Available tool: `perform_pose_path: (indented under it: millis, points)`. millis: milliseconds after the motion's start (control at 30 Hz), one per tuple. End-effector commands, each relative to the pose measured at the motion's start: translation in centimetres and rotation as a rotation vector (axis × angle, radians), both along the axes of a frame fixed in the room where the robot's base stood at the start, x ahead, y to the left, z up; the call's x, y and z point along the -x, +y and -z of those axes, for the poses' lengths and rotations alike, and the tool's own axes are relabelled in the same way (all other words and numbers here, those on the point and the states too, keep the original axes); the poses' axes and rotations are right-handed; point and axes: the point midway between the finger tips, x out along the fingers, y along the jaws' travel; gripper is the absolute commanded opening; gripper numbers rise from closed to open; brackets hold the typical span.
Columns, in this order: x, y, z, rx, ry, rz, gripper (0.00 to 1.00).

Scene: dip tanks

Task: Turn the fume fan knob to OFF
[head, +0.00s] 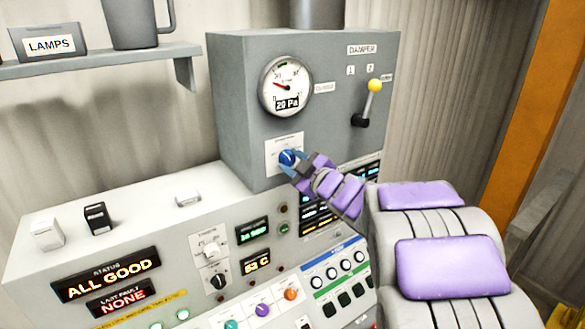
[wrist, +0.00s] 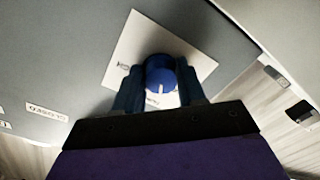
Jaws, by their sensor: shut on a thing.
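The blue knob (head: 287,157) sits on a white plate (head: 272,150) on the front of the grey cabinet (head: 237,100), below a round gauge. In the wrist view the knob (wrist: 160,76) shows a pale pointer line on its face. My gripper (head: 293,161) reaches it from the lower right, with its fingers (wrist: 160,88) on both sides of the knob, shut on it. The lettering on the plate is too small or partly hidden to read, so the marked setting cannot be told.
The gauge (head: 286,86) reads 20 Pa. A damper lever (head: 368,103) with a yellow ball stands to the right. The console (head: 120,225) below carries displays, switches and several coloured knobs. A shelf (head: 95,66) with a mug (head: 133,22) is at upper left.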

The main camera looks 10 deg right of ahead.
Motion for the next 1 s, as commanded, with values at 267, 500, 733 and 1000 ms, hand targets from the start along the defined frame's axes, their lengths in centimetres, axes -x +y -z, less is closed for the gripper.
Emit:
perform_pose_path:
  millis: [267,500,733,1000]
  points:
    - [0.01,-0.09,0.68,0.241,-0.089,-0.002,0.09]
    - [-0.03,-0.21,0.75,0.405,-0.152,-0.001,0.09]
    - [-0.06,-0.18,0.62,0.507,-0.195,-0.002,0.09]
    - [-0.09,-0.09,0.55,0.553,-0.214,-0.004,0.09]
